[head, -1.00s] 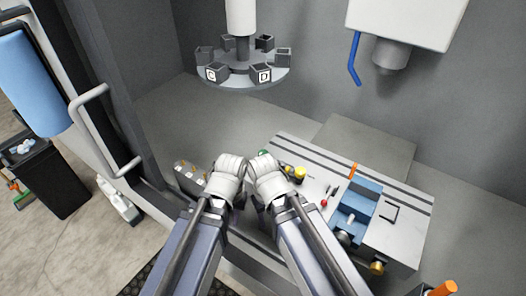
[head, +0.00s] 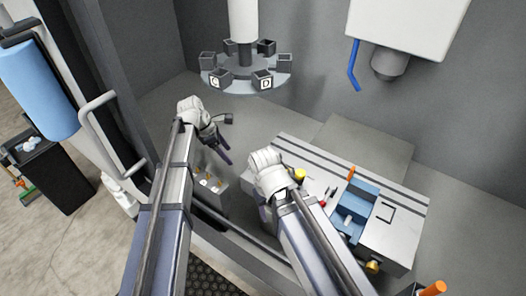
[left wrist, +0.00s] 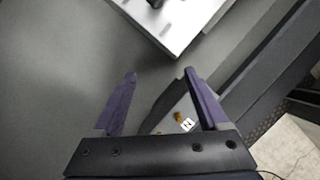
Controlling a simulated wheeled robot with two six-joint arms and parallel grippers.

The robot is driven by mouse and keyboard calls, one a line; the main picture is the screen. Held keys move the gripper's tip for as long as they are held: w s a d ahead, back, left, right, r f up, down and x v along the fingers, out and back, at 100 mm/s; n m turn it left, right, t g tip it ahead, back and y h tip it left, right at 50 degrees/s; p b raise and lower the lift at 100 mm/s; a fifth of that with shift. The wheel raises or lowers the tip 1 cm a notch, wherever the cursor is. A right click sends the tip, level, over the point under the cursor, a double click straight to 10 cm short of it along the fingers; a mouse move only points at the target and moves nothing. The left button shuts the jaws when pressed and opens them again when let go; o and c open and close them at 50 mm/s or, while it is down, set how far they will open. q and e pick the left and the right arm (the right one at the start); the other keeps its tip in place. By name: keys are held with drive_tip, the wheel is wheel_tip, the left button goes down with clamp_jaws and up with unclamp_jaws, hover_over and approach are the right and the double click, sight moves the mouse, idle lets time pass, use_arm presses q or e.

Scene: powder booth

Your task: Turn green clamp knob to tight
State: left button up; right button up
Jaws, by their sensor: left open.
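No green clamp knob can be made out in either view now; my right arm covers part of the grey slotted table (head: 400,235), near where a green spot showed earlier. My left gripper (head: 227,155) is open and empty, pointing down above the floor left of the table. In the left wrist view its two purple fingers (left wrist: 160,73) stand wide apart with nothing between them, and the pale table corner (left wrist: 185,22) lies beyond them. My right wrist is over the table's left end; its fingers are hidden.
A yellow knob (head: 300,175), a red-tipped part (head: 322,203) and a blue vise (head: 352,212) are on the table. A grey block with a label (head: 208,184) sits below my left gripper. A carousel of lettered blocks (head: 246,82) hangs behind; a blue hose (head: 354,65) hangs at right.

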use_arm(q)
drive_tip(key=d, duration=0.4)
drive_tip(key=w+d+f+b, duration=0.1)
drive_tip(key=d, duration=0.7)
drive_tip(key=shift+w+d+f+b, duration=0.2)
drive_tip(key=shift+f+b, duration=0.15)
drive_tip(key=shift+d+f+b, duration=0.3)
drive_tip(key=shift+f+b, duration=0.25)
drive_tip(key=shift+f, duration=0.05)
clamp_jaws()
